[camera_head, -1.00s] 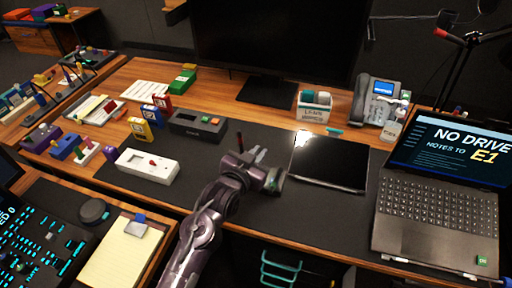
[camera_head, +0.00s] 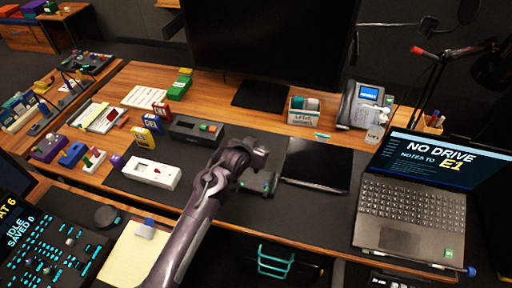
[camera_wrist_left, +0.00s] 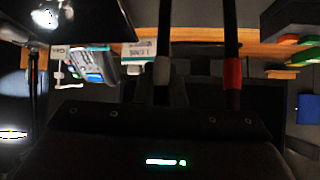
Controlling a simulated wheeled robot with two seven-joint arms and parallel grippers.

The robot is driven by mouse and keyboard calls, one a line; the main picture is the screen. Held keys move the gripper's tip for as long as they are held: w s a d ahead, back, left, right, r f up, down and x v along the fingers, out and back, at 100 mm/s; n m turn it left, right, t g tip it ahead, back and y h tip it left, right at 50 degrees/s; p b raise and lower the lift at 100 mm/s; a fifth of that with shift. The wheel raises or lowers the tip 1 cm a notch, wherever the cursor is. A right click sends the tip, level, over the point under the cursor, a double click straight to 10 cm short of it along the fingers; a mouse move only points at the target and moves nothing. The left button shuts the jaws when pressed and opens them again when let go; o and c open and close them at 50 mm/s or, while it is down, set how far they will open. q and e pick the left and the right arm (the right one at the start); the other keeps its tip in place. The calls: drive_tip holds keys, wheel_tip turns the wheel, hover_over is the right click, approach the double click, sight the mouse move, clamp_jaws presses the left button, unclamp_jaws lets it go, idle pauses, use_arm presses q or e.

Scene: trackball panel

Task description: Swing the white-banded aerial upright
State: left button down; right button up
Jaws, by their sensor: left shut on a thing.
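My right gripper is not in view.
A dark tablet (camera_head: 315,165) lies just right of the gripper, with an open laptop (camera_head: 410,205) farther right. A white device (camera_head: 150,171) and a dark box (camera_head: 195,131) stand to the left. A monitor (camera_head: 272,45) and a phone (camera_head: 360,105) stand behind.

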use_arm(q)
drive_tip(key=c, duration=1.5)
unclamp_jaws()
drive_tip(key=shift+b+v, duration=0.45)
drive_tip(key=shift+v, duration=3.4)
